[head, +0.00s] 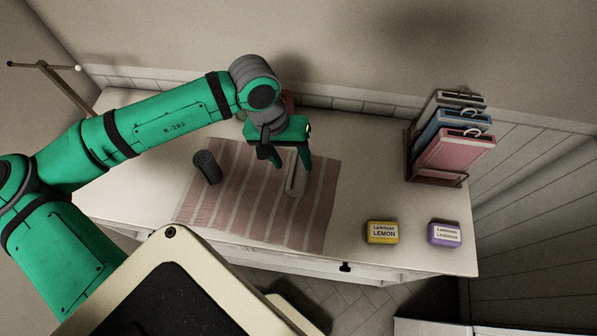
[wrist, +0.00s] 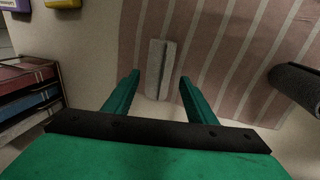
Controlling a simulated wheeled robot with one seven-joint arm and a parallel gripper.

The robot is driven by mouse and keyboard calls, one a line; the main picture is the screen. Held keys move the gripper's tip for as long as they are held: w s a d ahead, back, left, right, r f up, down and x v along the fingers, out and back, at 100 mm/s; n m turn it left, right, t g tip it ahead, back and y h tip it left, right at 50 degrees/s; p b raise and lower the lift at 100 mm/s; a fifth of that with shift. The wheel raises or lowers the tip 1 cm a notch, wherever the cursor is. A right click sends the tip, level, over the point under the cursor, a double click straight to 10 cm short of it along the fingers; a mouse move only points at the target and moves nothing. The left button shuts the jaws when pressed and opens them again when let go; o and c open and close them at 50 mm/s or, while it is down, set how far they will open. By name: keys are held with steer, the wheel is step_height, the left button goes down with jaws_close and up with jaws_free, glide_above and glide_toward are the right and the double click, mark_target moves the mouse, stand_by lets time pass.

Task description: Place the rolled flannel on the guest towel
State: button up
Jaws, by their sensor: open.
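The guest towel appears to be the pink-and-white striped cloth (head: 235,205) lying flat on the counter; its stripes also fill the wrist view (wrist: 225,40). A pale grey roll-like piece (head: 296,184) lies on it near its back right. A dark grey roll (head: 206,167) is at the towel's left edge; I cannot tell how much of it rests on the cloth. Which one is the rolled flannel is not certain. My gripper (head: 289,162) is open above the pale piece. In the wrist view the pale piece (wrist: 160,70) shows between and beyond the fingertips; no grip is visible.
A rack (head: 436,178) of grey, blue and pink folded items stands at the counter's right. A yellow Lemon box (head: 382,232) and a purple Lavender box (head: 445,233) sit front right. A reddish thing (head: 288,101) is partly hidden behind my wrist. Counter between towel and rack is clear.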

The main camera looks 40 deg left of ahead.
mark_target(297, 169)
steer(key=shift+x, duration=2.8)
steer(key=shift+d+r, duration=0.1)
steer(key=c, duration=0.9)
